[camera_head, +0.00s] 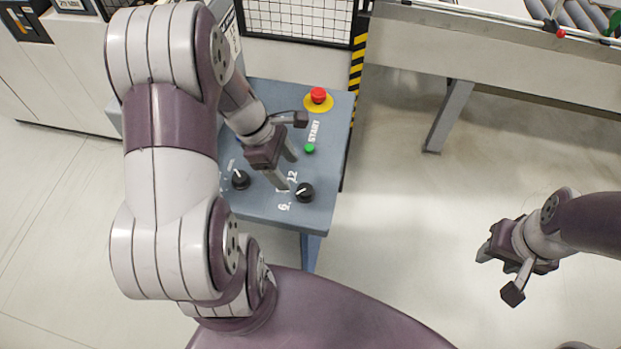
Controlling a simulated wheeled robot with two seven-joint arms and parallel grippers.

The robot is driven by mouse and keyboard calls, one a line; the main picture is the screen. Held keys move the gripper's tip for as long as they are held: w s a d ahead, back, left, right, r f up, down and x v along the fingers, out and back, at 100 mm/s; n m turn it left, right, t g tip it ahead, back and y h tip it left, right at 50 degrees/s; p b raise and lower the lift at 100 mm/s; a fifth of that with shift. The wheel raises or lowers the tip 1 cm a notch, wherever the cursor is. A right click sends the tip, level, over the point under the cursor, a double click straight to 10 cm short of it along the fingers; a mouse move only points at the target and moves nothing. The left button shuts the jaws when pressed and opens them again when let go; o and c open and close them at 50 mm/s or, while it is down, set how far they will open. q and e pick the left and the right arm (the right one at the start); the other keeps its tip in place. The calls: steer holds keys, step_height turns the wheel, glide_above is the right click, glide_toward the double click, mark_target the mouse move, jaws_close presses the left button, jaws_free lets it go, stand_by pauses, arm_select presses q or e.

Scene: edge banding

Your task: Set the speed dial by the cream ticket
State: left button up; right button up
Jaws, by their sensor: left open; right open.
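A blue-grey control panel (262,214) stands left of centre. It carries two black dials: a left dial (240,179) and a right dial (304,192) with printed numbers beside it, among them 6 and 12. I cannot tell from lettering which is the speed dial. My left gripper (286,170) is open and empty over the panel, between the dials and close to the right dial; contact cannot be told. My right gripper (500,266) is open and empty over the floor at the right. I cannot make out a cream ticket.
A red emergency button (318,96) on a yellow disc and a green START button (309,148) sit on the panel's right side. A black mesh guard (300,22) and a conveyor frame (480,50) stand behind. The floor between panel and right gripper is clear.

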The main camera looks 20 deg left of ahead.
mark_target(304, 189)
arm_select(q)
steer(key=x, duration=0.7)
steer(key=shift+w+d+r, duration=0.15)
steer(key=shift+w+d, duration=0.15)
steer(key=shift+d, duration=0.05)
steer(key=shift+f, duration=0.2)
steer(key=shift+s+a+f, duration=0.1)
steer(key=shift+s+a, duration=0.05)
steer(key=c, duration=1.1)
steer(key=shift+o, duration=0.2)
arm_select(e)
steer(key=shift+w+d, duration=0.25)
steer(key=shift+w, duration=0.05)
